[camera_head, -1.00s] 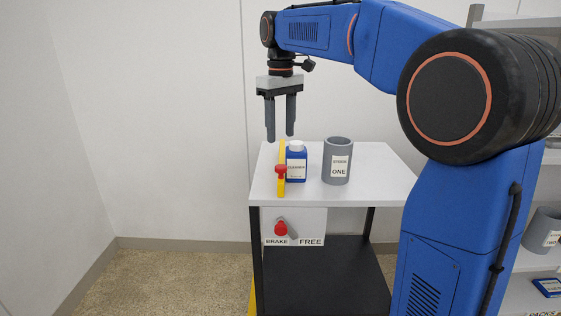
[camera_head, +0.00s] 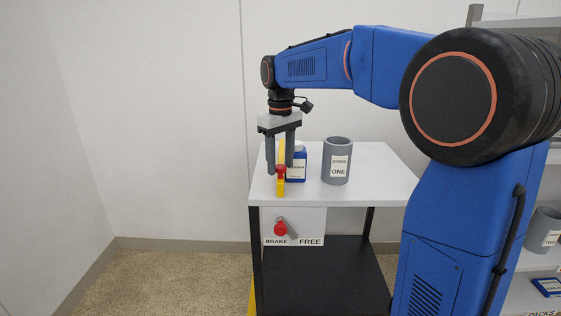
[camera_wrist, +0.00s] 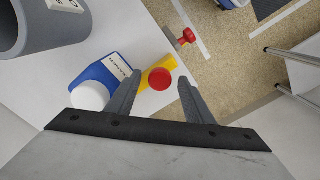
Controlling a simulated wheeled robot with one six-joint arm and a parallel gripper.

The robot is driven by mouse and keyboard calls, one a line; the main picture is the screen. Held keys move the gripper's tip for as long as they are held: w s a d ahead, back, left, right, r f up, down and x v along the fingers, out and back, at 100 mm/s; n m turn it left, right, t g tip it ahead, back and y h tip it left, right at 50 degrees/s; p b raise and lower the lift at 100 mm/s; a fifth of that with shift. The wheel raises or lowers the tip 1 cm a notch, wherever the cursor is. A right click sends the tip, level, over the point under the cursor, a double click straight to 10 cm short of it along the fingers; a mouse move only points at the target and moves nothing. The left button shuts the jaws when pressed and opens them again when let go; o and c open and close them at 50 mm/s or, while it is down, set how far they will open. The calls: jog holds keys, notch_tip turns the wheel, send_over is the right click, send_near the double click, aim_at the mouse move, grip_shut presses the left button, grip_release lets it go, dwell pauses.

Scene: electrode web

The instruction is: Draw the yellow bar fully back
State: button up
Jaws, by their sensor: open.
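The yellow bar (camera_head: 281,188) lies along the left part of the white cart top, with a red knob (camera_head: 281,169) standing on it. My gripper (camera_head: 280,170) points straight down over the bar, and its two fingers are apart and empty. In the wrist view the red knob (camera_wrist: 160,79) sits between the fingertips (camera_wrist: 160,76), with gaps on both sides. The yellow bar (camera_wrist: 170,62) shows past the knob there; part of it is hidden by the knob and fingers. Whether the tips reach knob height I cannot tell.
A blue white-capped bottle (camera_head: 298,164) stands close right of the bar, near a finger. A grey cup marked ONE (camera_head: 338,160) stands further right. Below the cart top (camera_head: 385,185), a panel reads BRAKE and FREE; its red-knobbed lever (camera_head: 281,228) sits at the BRAKE side.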

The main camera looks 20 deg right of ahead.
grip_shut()
jog(key=w+a, duration=0.2)
jog(key=a, duration=0.5)
jog(key=shift+w, duration=0.15)
jog(key=shift+a, duration=0.1)
grip_release()
jog(key=shift+a, duration=0.1)
notch_tip(320, 180, up, 18)
jog(key=shift+f, duration=0.25)
